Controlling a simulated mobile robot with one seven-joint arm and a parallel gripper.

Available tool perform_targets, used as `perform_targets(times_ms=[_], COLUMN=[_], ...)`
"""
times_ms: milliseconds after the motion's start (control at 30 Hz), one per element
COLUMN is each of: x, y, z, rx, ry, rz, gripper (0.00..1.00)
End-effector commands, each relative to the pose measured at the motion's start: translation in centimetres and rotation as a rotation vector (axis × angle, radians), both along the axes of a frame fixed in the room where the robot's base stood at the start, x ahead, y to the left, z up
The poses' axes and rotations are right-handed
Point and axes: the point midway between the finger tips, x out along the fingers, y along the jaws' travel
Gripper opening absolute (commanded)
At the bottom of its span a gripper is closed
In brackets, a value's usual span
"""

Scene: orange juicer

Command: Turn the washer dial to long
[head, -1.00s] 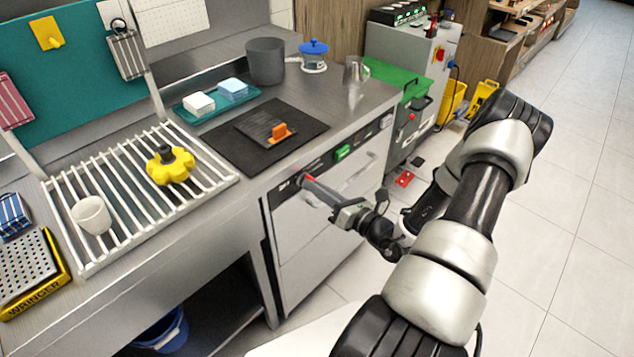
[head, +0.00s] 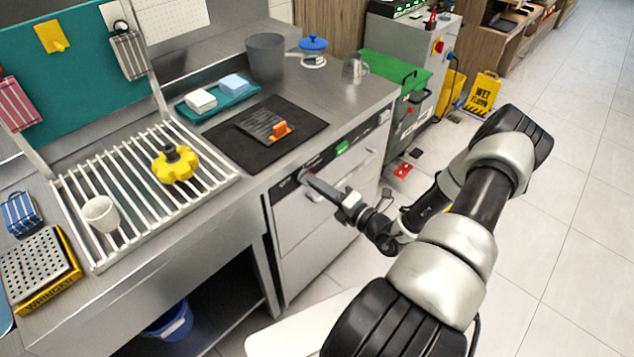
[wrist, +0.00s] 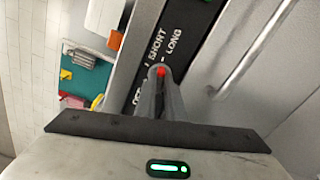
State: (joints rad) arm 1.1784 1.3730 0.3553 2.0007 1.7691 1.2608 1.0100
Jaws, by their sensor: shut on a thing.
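The washer (head: 312,235) stands under the counter with a dark control strip along its top front edge. My gripper (head: 306,178) reaches that strip at its left end. In the wrist view my gripper (wrist: 160,80) is shut on the dial, whose red part (wrist: 160,71) shows between the fingertips. The rest of the dial is hidden by the fingers. The strip carries the words SHORT (wrist: 156,46) and LONG (wrist: 174,46) just beyond the fingertips, and a partly covered OFF (wrist: 138,97). I cannot tell exactly which word the dial points to.
A green button (head: 342,148) sits farther right on the strip. The washer's door handle (head: 368,165) runs below it. A black mat (head: 225,145) lies on the counter above. A drying rack (head: 130,165) is at left. Open floor lies to the right.

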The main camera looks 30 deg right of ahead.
Motion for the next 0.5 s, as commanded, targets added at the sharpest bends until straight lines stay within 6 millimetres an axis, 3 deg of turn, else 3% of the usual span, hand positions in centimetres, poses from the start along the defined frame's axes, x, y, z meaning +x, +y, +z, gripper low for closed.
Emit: perform_targets(times_ms=[500], x=[-0.11], y=[0.04], z=[-0.17], rx=[0.043], ry=[0.019], rz=[0.001], gripper=[0.0])
